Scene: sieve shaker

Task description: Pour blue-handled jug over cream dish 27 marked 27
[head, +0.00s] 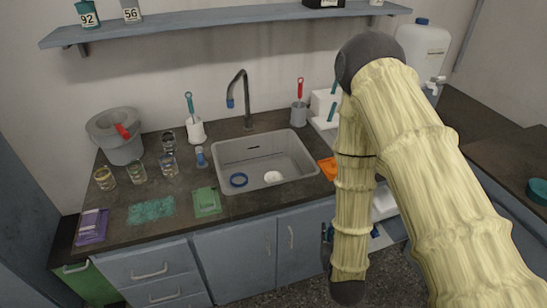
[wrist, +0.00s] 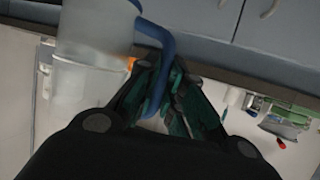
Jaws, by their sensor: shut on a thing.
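The jug (wrist: 95,45) is a clouded, see-through vessel at the upper left of the wrist view. My gripper (wrist: 165,98) is shut on its blue handle (wrist: 168,48), with dark green fingers on both sides. The view is rolled, so I cannot tell the jug's true tilt or what it holds. In the head view my arm hides most of the gripper and jug, in front of the cabinets. I see no mark 27. A small whitish round thing (head: 273,177) lies in the sink; I cannot tell whether it is the cream dish.
Several glasses, a grey bucket (head: 117,140), a green cloth (head: 151,209) and a purple packet (head: 92,226) crowd the counter's left. A shelf (head: 200,28) and faucet (head: 247,100) stand above. A white canister (head: 423,48) is at right.

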